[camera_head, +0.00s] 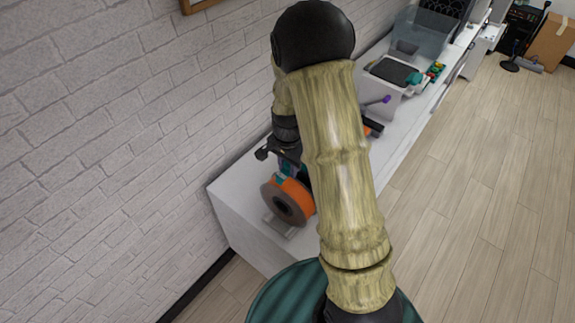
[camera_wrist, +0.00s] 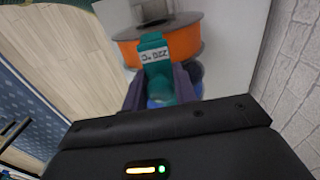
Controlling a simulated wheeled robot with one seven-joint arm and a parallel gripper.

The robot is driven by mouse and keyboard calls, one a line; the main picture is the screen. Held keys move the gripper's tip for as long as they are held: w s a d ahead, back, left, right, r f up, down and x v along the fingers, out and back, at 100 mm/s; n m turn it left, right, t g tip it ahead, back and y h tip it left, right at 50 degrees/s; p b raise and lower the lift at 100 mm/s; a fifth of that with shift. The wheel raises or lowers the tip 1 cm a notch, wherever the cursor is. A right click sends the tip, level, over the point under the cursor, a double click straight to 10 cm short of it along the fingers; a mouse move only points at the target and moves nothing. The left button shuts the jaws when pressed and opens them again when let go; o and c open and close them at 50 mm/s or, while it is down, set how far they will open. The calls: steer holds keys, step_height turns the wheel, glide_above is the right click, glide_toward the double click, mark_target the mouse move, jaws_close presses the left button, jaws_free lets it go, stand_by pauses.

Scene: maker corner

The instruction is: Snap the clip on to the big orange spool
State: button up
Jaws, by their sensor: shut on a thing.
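The big orange spool (camera_head: 292,194) stands upright on its rim on the white bench, near the bench's front end. In the wrist view the spool (camera_wrist: 185,41) shows its orange winding between grey flanges. My gripper (camera_wrist: 160,86) is shut on the teal clip (camera_wrist: 154,42), which carries a white "220 °C" label. The clip's far end overlaps the orange winding in the wrist view; I cannot tell whether it touches or grips the spool. In the head view my gripper (camera_head: 287,166) is just behind the spool, and the clip is barely visible.
The white bench (camera_head: 234,202) runs along the brick wall. A grey printer-like machine (camera_head: 396,72) and small coloured items stand farther back. My arm hides the middle of the bench.

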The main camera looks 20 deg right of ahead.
mark_target(288, 184)
steer(key=shift+s+d+f+b, duration=0.1)
steer(key=shift+d+f+b, duration=0.1)
steer(key=shift+f+b, duration=0.8)
steer(key=shift+a+f, duration=0.2)
steer(key=shift+f, duration=0.75)
steer(key=shift+s, duration=0.1)
steer(key=shift+f+b, duration=0.5)
steer(key=shift+f, duration=0.3)
stand_by(0.5)
